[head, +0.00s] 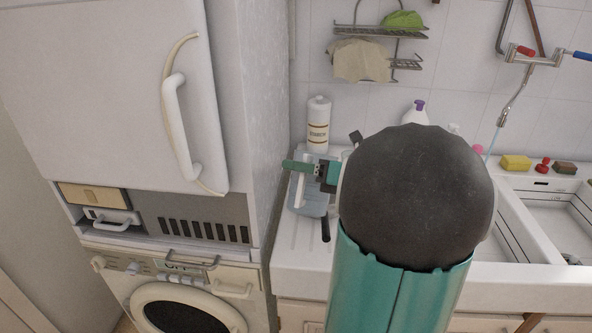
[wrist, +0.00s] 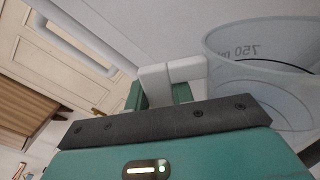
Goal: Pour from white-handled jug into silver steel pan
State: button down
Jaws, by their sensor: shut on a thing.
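The white-handled jug (wrist: 262,62) fills the right of the wrist view, a translucent bluish body marked 750 ml. My gripper (wrist: 160,92) is shut on its white handle (wrist: 163,76), with a teal finger showing on each side. In the head view my gripper (head: 302,167) is over the left end of the counter, mostly hidden by my arm. A white upright bar beside it looks like the jug's handle. A black handle (head: 325,229) sticks out towards the counter front, perhaps the silver steel pan's. I cannot make out the pan's bowl or any liquid.
A tall white cabinet (head: 245,110) stands close left of my gripper, above a washing machine (head: 180,300). A white bottle (head: 318,124) stands behind. The sink (head: 530,205) and a yellow sponge (head: 515,162) are right. A wire rack (head: 380,35) hangs on the wall.

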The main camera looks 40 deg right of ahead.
aim_at(311, 157)
jog(key=shift+w+d+r+m, duration=0.3)
jog(key=shift+w+d+m, duration=0.05)
jog(key=shift+d+m, duration=0.25)
jog(key=shift+w+d+r+m, duration=0.35)
jog(key=shift+d+m, duration=0.15)
jog(key=shift+d, duration=0.1)
jog(key=shift+w+d+r+m, duration=0.2)
jog(key=shift+w+d+m, duration=0.25)
jog(key=shift+d+m, duration=0.45)
jog(key=shift+w+d+f+m, duration=0.3)
jog(key=shift+d+f+m, duration=0.2)
jog(key=shift+m, duration=0.2)
jog(key=shift+w+d+r, duration=0.1)
jog(key=shift+d, duration=0.05)
